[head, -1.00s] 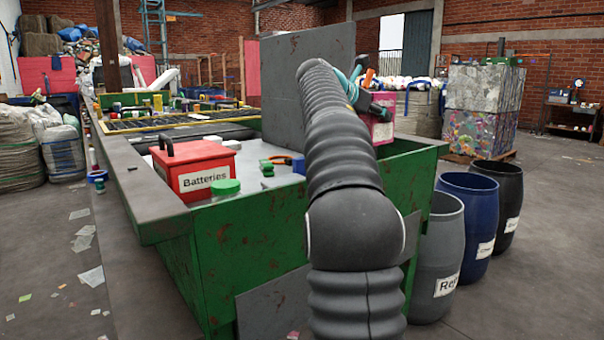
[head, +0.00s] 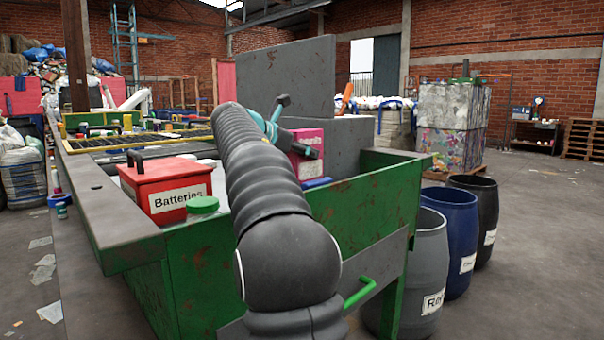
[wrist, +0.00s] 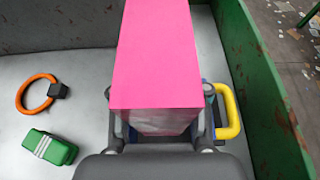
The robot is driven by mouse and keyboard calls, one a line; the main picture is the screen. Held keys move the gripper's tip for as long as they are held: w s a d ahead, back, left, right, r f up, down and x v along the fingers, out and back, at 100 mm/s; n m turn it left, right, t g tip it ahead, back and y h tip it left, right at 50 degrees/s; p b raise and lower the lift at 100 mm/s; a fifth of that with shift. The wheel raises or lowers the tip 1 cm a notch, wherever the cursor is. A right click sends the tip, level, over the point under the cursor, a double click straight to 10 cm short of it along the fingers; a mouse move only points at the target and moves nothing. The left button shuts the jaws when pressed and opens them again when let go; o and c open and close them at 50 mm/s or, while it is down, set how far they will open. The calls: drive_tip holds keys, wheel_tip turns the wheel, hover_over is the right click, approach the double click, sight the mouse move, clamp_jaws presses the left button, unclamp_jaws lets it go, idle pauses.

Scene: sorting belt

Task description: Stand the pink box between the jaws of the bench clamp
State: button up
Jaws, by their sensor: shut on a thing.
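The pink box (head: 300,166) is held at my gripper (head: 310,148), above the inside of the green-walled bench. In the wrist view the box (wrist: 157,60) stretches away from my gripper (wrist: 160,128), which is shut on its near end. A blue part (head: 317,183) shows just below the box in the head view. In the wrist view a yellow handle (wrist: 232,112) with blue and grey parts sticks out right of the box. These may belong to the bench clamp, but its jaws are hidden, and I cannot tell whether the box touches it.
An orange ring with a dark block (wrist: 38,92) and a green item (wrist: 48,147) lie left of the box. The green wall (wrist: 262,80) rises on the right. A red Batteries box (head: 165,188) and a green lid (head: 202,205) are at the bench's left. Barrels (head: 462,225) stand outside, right.

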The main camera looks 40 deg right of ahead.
sight(316, 173)
drive_tip(key=shift+w+a+f, duration=0.1)
drive_tip(key=shift+a+f, duration=0.05)
drive_tip(key=shift+a, duration=0.05)
drive_tip(key=shift+f+b, duration=0.75)
drive_tip(key=shift+f, duration=1.2)
drive_tip(key=shift+f, duration=0.2)
drive_tip(key=o, duration=0.8)
drive_tip(key=shift+r, duration=0.25)
drive_tip(key=p+v, duration=0.1)
drive_tip(key=v, duration=1.1)
